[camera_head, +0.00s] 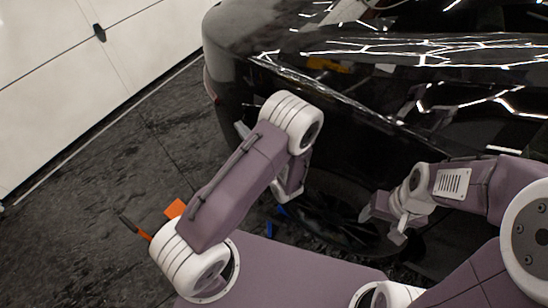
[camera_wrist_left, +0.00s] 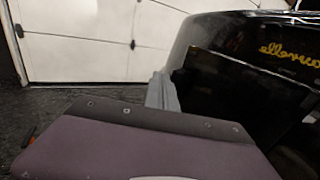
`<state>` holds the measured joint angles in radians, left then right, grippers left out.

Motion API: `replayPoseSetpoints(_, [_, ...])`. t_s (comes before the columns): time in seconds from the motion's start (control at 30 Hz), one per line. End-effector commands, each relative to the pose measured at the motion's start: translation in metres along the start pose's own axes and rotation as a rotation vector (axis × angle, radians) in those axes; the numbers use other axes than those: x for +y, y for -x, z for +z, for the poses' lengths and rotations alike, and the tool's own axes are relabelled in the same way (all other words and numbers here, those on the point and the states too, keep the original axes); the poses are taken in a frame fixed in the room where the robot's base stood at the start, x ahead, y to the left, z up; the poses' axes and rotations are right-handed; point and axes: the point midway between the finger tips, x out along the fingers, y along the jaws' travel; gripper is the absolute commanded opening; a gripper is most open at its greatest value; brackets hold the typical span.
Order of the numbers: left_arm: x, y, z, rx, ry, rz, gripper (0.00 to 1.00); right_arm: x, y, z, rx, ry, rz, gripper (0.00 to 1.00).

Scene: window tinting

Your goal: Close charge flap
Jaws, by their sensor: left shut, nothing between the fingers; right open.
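The black car (camera_head: 235,60) fills the upper right of the head view, and its glossy side also shows in the wrist view (camera_wrist_left: 215,35). I cannot make out the charge flap's outline for certain; my left arm covers part of the car's side. My left gripper (camera_head: 242,130) shows only as a grey tip beside the car's rear side, the rest hidden behind my arm. In the wrist view its shut, empty fingers (camera_wrist_left: 162,92) are close to the black bodywork; contact cannot be told. My right gripper (camera_head: 383,224) is open and empty in front of the wheel.
A dark wheel (camera_head: 335,210) is low on the car's side. A white garage door (camera_head: 70,65) stands at the left. Dark floor (camera_head: 120,145) between door and car is clear. An orange item (camera_head: 175,208) lies by my left arm's base.

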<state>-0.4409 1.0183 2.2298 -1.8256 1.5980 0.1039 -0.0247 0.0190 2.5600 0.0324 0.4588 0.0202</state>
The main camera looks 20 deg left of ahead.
Motion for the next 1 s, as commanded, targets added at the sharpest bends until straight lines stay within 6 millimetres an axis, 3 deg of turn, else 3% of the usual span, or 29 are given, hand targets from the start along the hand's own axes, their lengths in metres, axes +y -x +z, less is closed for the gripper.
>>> replayPoseSetpoints(0.4, [-0.020,-0.034,0.000,0.000,0.000,0.001,0.00,0.000,0.000,0.000,0.000,0.000,0.000,0.67])
replayPoseSetpoints(1.0, [-0.027,-0.043,0.000,0.000,-0.001,0.000,0.00,0.000,0.000,0.000,0.000,0.000,0.000,0.67])
